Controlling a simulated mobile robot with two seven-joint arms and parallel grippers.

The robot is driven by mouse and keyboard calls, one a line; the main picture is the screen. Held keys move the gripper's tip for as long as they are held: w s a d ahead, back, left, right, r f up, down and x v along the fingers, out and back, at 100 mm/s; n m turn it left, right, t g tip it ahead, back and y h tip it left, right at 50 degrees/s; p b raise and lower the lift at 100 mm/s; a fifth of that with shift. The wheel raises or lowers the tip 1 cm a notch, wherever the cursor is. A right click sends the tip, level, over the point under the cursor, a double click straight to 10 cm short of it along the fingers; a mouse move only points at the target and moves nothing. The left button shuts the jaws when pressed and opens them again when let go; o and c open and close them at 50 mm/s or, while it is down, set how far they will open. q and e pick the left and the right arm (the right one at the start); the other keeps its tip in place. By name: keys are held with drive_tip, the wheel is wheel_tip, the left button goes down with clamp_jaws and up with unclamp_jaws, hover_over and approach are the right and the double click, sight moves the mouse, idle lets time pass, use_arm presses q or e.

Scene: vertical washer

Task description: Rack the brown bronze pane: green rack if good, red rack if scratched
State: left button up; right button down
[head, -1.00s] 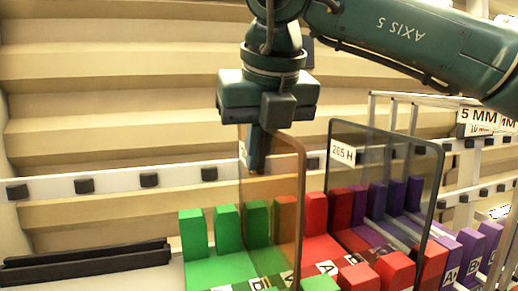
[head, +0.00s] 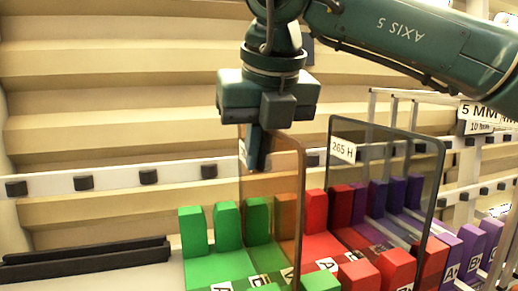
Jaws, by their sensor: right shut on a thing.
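The brown bronze pane (head: 272,195) is upright in the middle of the head view, see-through with a dark brown edge. My right gripper (head: 258,150) comes from above and is shut on the pane's top edge near its left corner. The green rack (head: 228,262) has several green blocks and stands below and left of the pane. The red rack (head: 322,245) stands directly to its right. The pane shows over the border between green and red; its lower edge is out of frame, so I cannot tell whether it sits in a slot. No scratch is clear on it. My left gripper is not in view.
A grey pane (head: 385,190) labelled 265 H stands upright to the right, among the red blocks. A purple rack (head: 470,250) is further right. A white rail (head: 115,180) with black pads runs behind. A black bar (head: 85,262) lies at left.

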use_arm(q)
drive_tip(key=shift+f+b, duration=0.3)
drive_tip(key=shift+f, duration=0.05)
use_arm(e)
drive_tip(key=shift+f, duration=0.25)
drive_tip(key=c, duration=1.6)
unclamp_jaws()
drive_tip(key=shift+o, duration=0.4)
drive_tip(key=shift+f, duration=0.15)
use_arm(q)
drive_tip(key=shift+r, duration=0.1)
use_arm(e)
drive_tip(key=v, duration=1.2)
drive_tip(key=shift+s+d+r, duration=0.1)
drive_tip(key=shift+s+r, duration=0.2)
drive_tip(key=shift+r, duration=0.3)
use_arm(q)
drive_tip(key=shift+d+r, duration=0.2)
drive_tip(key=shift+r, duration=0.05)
